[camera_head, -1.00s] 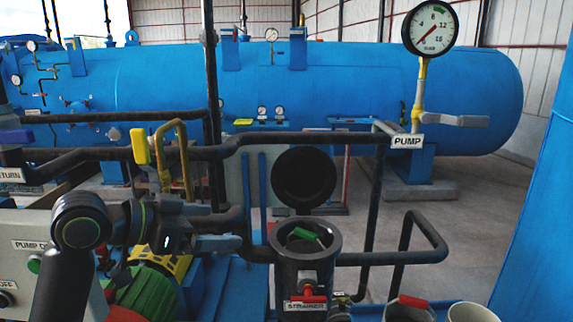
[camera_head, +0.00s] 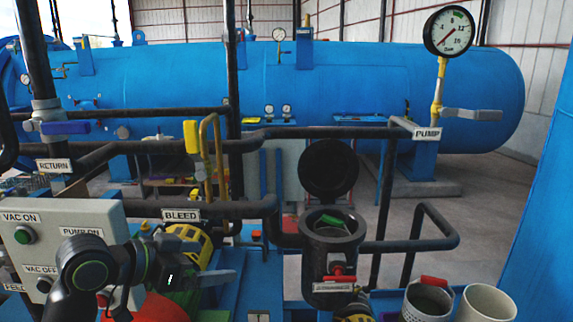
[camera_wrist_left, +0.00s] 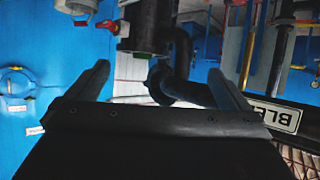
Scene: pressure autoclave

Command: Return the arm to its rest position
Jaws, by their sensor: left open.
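My left arm comes in at the lower left of the head view, in front of the control panel (camera_head: 75,222). My left gripper (camera_head: 222,278) is open, with nothing seen between its fingers. A BLEED label (camera_wrist_left: 273,115) shows upside down beside the right finger. My right gripper is not in view.
The strainer pot is open, with its round black lid (camera_head: 330,168) raised behind it. A grey cup (camera_head: 427,305) with a red part and a white cup (camera_head: 488,303) stand at the lower right. Black pipes (camera_head: 345,132) cross the middle. A pressure gauge (camera_head: 449,31) stands above.

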